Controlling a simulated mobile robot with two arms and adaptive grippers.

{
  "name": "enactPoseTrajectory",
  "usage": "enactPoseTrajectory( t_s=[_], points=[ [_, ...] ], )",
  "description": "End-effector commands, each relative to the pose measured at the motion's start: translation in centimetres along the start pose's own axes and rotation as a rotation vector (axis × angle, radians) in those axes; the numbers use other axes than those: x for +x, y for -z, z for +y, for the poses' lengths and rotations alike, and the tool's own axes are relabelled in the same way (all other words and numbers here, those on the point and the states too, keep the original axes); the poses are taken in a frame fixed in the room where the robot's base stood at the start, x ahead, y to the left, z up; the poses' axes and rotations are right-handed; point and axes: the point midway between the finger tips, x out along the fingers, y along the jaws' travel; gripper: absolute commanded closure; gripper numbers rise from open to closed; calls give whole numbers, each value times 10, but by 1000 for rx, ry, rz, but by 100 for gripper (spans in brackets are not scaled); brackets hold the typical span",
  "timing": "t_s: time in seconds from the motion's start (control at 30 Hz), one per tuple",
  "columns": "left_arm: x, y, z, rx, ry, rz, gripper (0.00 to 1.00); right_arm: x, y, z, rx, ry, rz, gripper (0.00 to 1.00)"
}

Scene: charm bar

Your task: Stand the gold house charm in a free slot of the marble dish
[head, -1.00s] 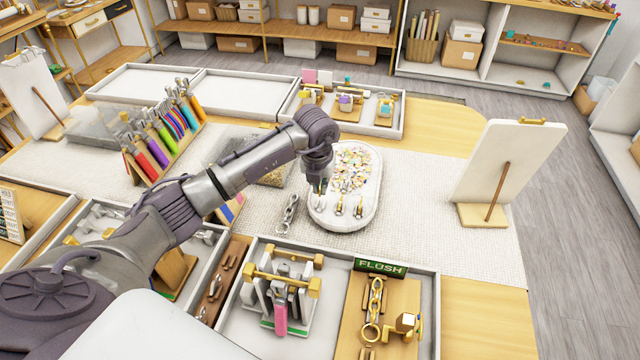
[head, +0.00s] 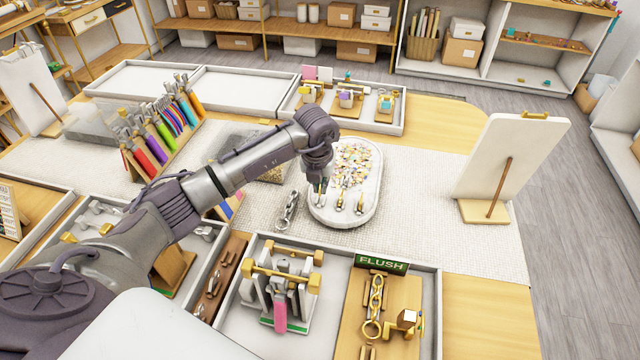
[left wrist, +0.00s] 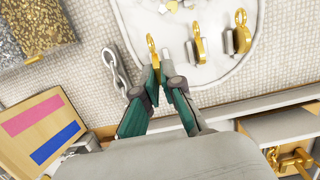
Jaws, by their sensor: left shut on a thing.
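The white marble dish (head: 371,205) lies on the woven mat; its near rim also shows in the left wrist view (left wrist: 218,77). My left gripper (head: 320,193) is low over the dish's near left part. In the left wrist view the gripper (left wrist: 158,82) is shut on a small gold charm (left wrist: 151,48) with a loop at its top; its house shape is mostly hidden by the fingers. Two gold-and-silver charms, one in the middle (head: 340,198) and one on the right (head: 359,204), stand in the dish beside it. I cannot tell whether the held charm touches the dish.
A silver chain (head: 288,210) lies on the mat just left of the dish. A tray with a FLUSH sign (head: 381,264) is in front. A white display board (head: 510,165) stands at the right. The mat between dish and board is clear.

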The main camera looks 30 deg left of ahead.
Motion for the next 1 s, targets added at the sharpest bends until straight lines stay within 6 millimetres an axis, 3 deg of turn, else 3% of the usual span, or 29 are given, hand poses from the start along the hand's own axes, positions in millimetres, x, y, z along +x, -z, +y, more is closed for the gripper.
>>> enactPoseTrajectory(
  t_s=[1.0],
  points=[
    [10,2,0,0,0,0,100,10,-2,0,-1,0,-1,64]
  ],
)
